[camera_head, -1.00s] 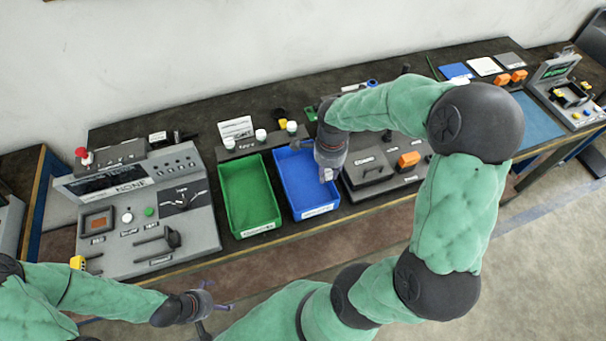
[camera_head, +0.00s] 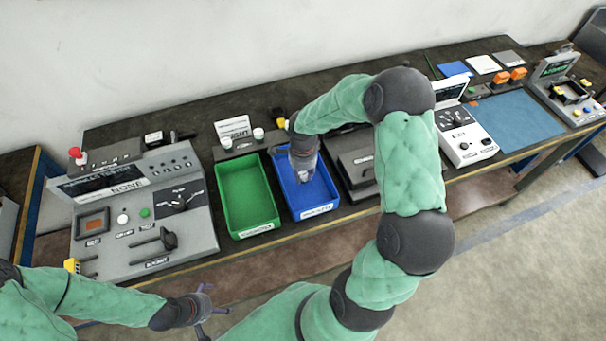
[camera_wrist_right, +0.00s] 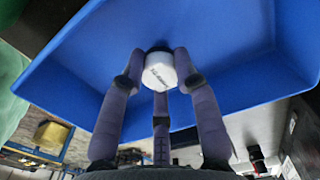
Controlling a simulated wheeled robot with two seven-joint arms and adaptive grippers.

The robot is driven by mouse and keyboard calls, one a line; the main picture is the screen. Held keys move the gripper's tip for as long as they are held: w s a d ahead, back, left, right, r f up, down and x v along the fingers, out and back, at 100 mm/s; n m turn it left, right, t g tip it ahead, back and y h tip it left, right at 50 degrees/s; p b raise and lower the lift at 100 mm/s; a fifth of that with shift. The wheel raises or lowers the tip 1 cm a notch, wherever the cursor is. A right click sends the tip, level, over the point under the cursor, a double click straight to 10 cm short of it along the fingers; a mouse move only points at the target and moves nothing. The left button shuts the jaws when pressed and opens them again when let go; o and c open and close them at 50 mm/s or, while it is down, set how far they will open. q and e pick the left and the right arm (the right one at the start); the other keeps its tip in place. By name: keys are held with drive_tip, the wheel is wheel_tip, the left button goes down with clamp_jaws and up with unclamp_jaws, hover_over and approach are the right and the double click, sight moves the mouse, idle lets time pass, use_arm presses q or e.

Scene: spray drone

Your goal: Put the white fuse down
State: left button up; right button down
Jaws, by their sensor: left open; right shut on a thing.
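The white fuse (camera_wrist_right: 159,71) shows in the right wrist view as a round white cap with small dark print. My right gripper (camera_wrist_right: 158,85) is shut on it, with its fingers around the cap. In the head view my right gripper (camera_head: 304,172) points down into the blue bin (camera_head: 322,205), and the fuse is hardly visible there. The blue bin also fills much of the right wrist view (camera_wrist_right: 235,60). I cannot tell whether the fuse touches the bin. My left gripper (camera_head: 208,308) is open and empty in front of the bench, at the lower left.
A green bin (camera_head: 247,195) stands left of the blue one. A grey tester panel (camera_head: 145,225) is further left. A dark lidded box (camera_head: 352,165) stands right of the blue bin. White-capped fuses (camera_head: 258,134) stand in a rack behind the bins.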

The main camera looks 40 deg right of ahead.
sight(303, 175)
drive_tip(key=shift+f, duration=0.15)
drive_tip(key=shift+f, duration=0.15)
drive_tip(key=c, duration=0.9)
unclamp_jaws()
drive_tip(key=shift+r, duration=0.2)
drive_tip(key=shift+r, duration=0.3)
wheel_tip(303, 175, up, 12)
drive_tip(key=shift+f+p, duration=0.25)
drive_tip(key=shift+p, duration=0.75)
